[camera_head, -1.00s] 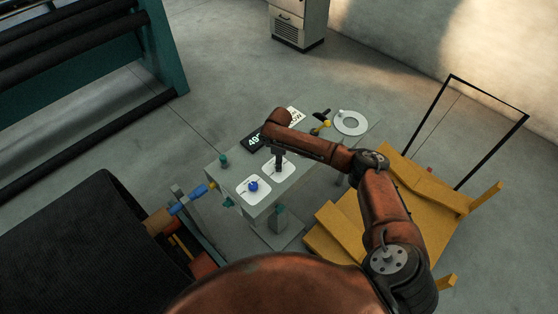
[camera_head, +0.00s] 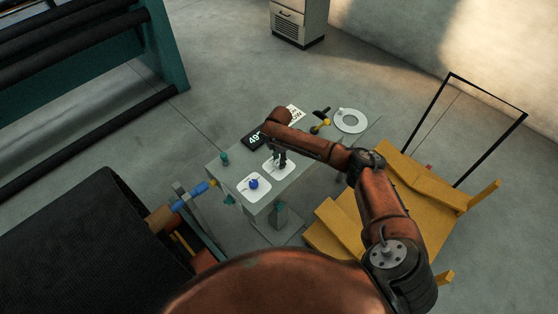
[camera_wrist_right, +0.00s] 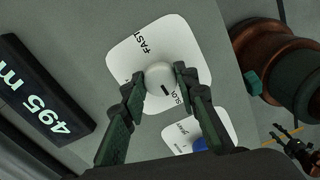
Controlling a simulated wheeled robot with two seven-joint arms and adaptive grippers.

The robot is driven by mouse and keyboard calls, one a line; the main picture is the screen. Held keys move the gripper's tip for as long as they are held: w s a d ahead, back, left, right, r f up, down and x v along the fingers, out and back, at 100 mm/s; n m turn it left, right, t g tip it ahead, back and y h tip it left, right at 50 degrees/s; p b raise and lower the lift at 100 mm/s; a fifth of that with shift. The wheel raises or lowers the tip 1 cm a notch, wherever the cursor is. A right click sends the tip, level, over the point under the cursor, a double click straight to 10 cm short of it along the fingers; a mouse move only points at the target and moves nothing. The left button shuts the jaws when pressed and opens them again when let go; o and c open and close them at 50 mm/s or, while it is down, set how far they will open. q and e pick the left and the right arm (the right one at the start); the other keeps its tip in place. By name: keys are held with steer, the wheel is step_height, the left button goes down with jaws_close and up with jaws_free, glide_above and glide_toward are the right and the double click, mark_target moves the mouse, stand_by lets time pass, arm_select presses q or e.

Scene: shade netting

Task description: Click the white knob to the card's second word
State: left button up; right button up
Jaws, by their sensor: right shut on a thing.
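The white knob (camera_wrist_right: 158,76) sits on a white plate (camera_wrist_right: 125,58) marked FAST and SLOW in the right wrist view. A short dark mark on the knob lies on the side toward SLOW. My right gripper (camera_wrist_right: 162,84) is shut on the white knob, one finger on each side. In the head view my right gripper (camera_head: 280,158) stands over the white plate (camera_head: 271,166), and the knob is hidden there. The card (camera_head: 297,114) lies at the console's back edge, partly behind my arm; its words are not fully readable.
A blue knob (camera_head: 253,184) sits on a second white plate (camera_head: 242,187). A black display (camera_wrist_right: 38,95) reads "495 m". A yellow cart (camera_head: 390,200) stands to the right.

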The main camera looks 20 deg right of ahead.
stand_by(0.4)
steer(key=o, duration=1.1)
step_height(320, 180, up, 12)
stand_by(0.3)
